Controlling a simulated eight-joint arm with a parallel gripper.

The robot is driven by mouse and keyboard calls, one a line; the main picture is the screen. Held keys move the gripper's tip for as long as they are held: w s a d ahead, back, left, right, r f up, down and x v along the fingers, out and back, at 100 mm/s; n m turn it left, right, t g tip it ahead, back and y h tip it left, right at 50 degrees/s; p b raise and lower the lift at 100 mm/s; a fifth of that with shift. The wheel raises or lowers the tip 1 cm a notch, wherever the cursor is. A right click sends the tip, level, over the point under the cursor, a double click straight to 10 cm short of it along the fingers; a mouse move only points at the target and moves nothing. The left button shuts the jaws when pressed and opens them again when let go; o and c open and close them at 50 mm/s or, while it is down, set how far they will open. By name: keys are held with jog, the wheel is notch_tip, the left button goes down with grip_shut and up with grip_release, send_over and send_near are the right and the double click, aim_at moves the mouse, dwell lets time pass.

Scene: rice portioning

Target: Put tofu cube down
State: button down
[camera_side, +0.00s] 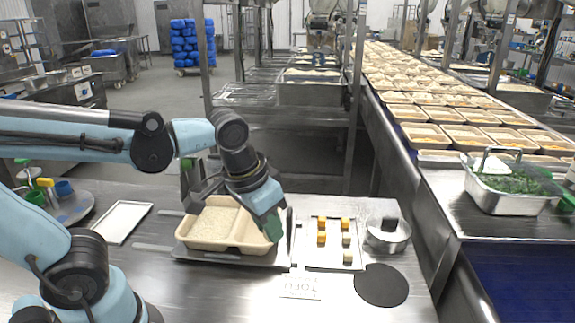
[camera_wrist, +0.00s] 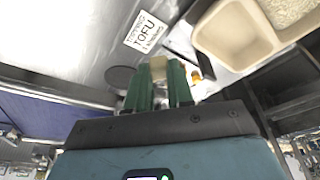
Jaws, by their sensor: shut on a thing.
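My gripper (camera_side: 270,234) points down near the right end of the beige two-compartment tray (camera_side: 184,237). In the wrist view its green fingers (camera_wrist: 159,82) are shut on a pale tofu cube (camera_wrist: 158,64). The held cube is hidden behind the fingers in the side view. Rice (camera_side: 214,221) lies in the tray's left compartment. The right compartment (camera_wrist: 232,38) looks empty in the wrist view. I cannot tell how high the cube is. Several orange and pale cubes (camera_side: 321,238) stand on a white board (camera_side: 333,256) to the right.
A metal pot (camera_side: 388,237) and a black disc (camera_side: 381,286) are at the right of the table. A TOFU card (camera_side: 300,284) lies at the front. A white flat tray (camera_side: 121,222) lies at left. A conveyor (camera_side: 440,100) with filled trays runs behind.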

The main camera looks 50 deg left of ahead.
send_over(258, 242)
jog(key=s, duration=0.1)
notch_tip(258, 242, down, 7)
jog(key=shift+d+r, duration=0.1)
jog(key=shift+f, duration=2.05)
jog(key=shift+f, duration=0.1)
jog(key=c, duration=1.4)
grip_release()
jog(key=shift+c, duration=0.2)
jog(key=shift+o, duration=0.8)
jog(key=shift+v, duration=6)
jog(key=d+t, duration=0.3)
jog(key=d, duration=0.4)
jog(key=shift+w+d+f+t, duration=0.2)
jog(key=shift+w+t, duration=0.2)
